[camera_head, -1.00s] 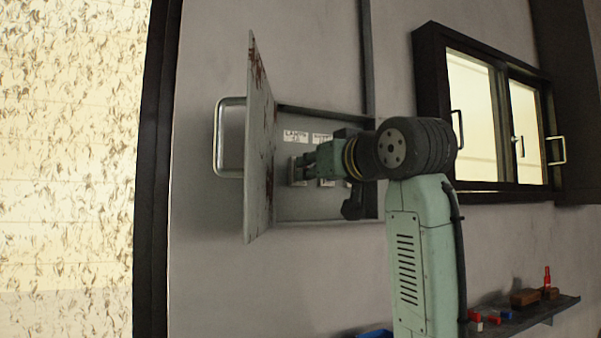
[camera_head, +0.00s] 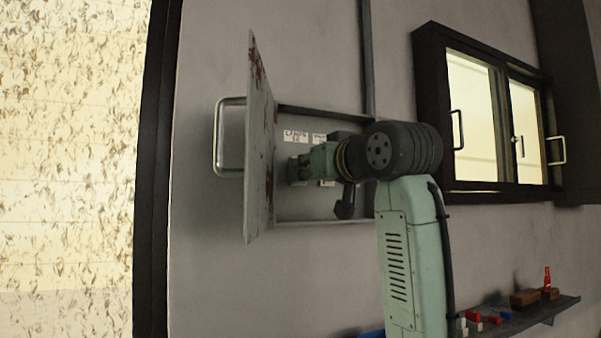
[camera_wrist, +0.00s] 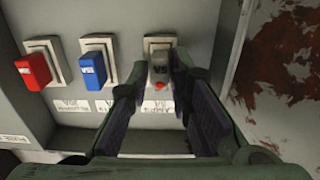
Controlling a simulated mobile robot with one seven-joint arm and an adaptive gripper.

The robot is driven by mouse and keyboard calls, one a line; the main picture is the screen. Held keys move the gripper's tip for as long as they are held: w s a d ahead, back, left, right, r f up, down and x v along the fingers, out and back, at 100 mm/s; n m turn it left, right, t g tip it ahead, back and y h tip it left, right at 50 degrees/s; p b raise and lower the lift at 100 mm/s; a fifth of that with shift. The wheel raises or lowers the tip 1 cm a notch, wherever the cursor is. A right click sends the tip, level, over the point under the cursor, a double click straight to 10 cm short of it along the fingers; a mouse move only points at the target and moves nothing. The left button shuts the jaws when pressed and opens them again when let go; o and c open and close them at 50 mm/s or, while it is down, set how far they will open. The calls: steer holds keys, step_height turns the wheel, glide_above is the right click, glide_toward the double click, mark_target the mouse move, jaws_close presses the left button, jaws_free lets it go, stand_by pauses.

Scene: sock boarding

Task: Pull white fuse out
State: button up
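A pale grey-white fuse (camera_wrist: 160,69) sits in the rightmost socket of the row in the wrist view. A red object, partly hidden, shows just below its lower end. My gripper (camera_wrist: 162,72) has one finger on each side of this fuse. A narrow gap seems to remain beside the fuse, so the fingers look open around it rather than clamped. In the head view my gripper (camera_head: 297,168) reaches inside the open wall fuse box (camera_head: 310,208), and the fuse is hidden there.
A red fuse (camera_wrist: 34,70) and a blue fuse (camera_wrist: 92,68) sit in neighbouring sockets. The open rusty box door (camera_head: 259,150) stands close left of my gripper. A shelf (camera_head: 535,315) with small blocks is low right; a window (camera_head: 490,115) is right.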

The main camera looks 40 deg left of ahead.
steer(key=shift+w+a, duration=0.25)
steer(key=shift+a, duration=0.3)
steer(key=shift+s+d, duration=0.1)
steer(key=shift+d, duration=0.05)
steer(key=shift+c, duration=0.3)
jaws_close()
stand_by(0.4)
